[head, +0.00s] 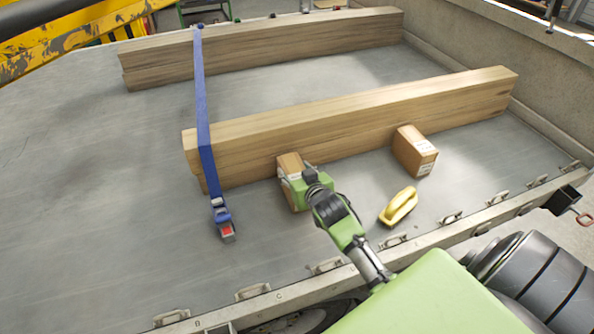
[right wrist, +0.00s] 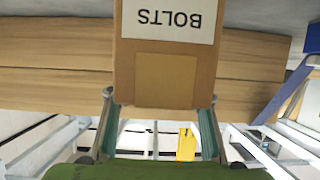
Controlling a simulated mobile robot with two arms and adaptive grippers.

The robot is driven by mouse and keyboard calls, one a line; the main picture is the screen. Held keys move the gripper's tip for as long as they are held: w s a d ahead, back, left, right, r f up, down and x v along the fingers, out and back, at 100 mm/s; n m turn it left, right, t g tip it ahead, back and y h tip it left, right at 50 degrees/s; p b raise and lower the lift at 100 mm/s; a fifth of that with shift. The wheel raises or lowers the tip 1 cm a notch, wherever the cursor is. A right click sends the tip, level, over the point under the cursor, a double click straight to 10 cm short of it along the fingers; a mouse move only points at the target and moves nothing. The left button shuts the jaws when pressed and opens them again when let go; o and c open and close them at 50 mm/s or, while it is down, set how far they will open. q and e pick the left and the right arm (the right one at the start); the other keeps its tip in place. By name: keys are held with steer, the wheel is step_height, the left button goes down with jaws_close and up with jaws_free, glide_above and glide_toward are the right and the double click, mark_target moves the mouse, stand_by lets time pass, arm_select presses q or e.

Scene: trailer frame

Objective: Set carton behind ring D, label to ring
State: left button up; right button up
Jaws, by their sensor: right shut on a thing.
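My right gripper (head: 296,178) is shut on a brown carton (head: 289,163), close to the near face of the front timber beam. In the right wrist view the carton (right wrist: 165,80) sits between both fingers, and its white label reading BOLTS (right wrist: 168,19) shows upside down. I cannot tell whether the carton touches the bed. Several lashing rings line the near side rail, among them one ring (head: 325,266) in front of the gripper; the letters are too small to read surely, so I cannot tell which is ring D. My left gripper is not in view.
A second carton (head: 416,151) stands right of mine by the front beam (head: 350,125). A yellow handled object (head: 399,206) lies near the rail (head: 300,284). A blue strap (head: 203,110) with a buckle crosses the beams at left. The left bed is clear.

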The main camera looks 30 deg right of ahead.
steer(key=shift+w+a, duration=0.1)
steer(key=o, duration=1.7)
steer(key=shift+f, duration=0.1)
steer(key=shift+s+r, duration=0.25)
steer(key=shift+s, duration=0.1)
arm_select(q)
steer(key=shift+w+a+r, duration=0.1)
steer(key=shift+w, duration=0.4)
arm_select(e)
steer(key=v, duration=1.1)
steer(key=shift+s+a+r, duration=0.1)
steer(key=shift+s, duration=0.25)
